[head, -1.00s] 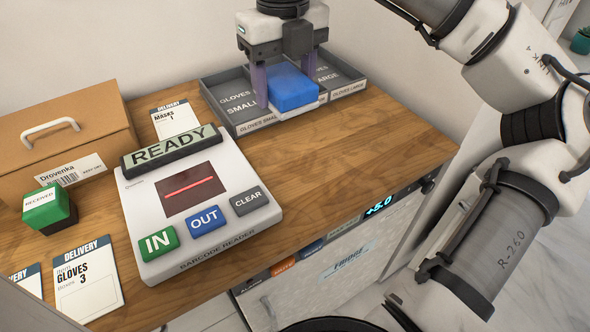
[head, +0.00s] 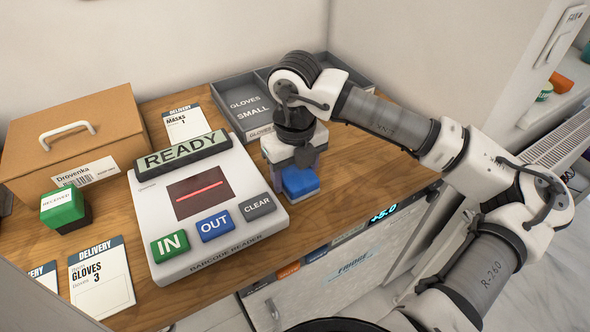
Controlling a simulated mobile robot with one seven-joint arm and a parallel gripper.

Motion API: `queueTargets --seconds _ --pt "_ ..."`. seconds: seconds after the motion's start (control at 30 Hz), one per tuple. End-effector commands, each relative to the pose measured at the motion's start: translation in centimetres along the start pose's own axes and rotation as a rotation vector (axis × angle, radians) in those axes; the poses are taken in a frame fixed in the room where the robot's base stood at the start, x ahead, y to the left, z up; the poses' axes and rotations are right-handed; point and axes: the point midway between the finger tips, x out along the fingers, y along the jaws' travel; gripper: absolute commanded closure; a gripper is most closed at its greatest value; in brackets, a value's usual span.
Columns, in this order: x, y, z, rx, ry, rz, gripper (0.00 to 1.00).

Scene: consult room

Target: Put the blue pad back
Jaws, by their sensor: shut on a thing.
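The blue pad (head: 301,181) is a small blue block. It is between the fingers of my gripper (head: 292,172), which points down and is shut on it. The gripper and pad are just right of the barcode reader (head: 144,257), near the CLEAR button. I cannot tell whether the pad touches the wooden counter (head: 365,184) or hangs slightly above it. The grey glove tray (head: 243,97) stands behind at the wall. Its SMALL compartment shows no box, and my arm hides much of the rest.
A cardboard box (head: 100,135) with a handle, a green RECEIVED stamp (head: 62,206) and delivery cards (head: 101,279) lie at left. The reader displays READY. A fridge (head: 350,262) is below the counter's front edge. Bare wood lies right of the gripper.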

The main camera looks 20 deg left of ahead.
Motion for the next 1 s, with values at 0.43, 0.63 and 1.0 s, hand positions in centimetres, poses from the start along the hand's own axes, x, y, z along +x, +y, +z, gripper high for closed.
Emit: queueTargets --seconds 0.43,0.63,1.0 --pt "0.5 0.0 0.0 0.000 -0.001 -0.001 0.39" --pt "0.4 0.0 0.0 0.000 0.000 -0.001 0.32" --pt "-1.7 -0.1 0.1 0.001 -0.002 -0.005 0.32"
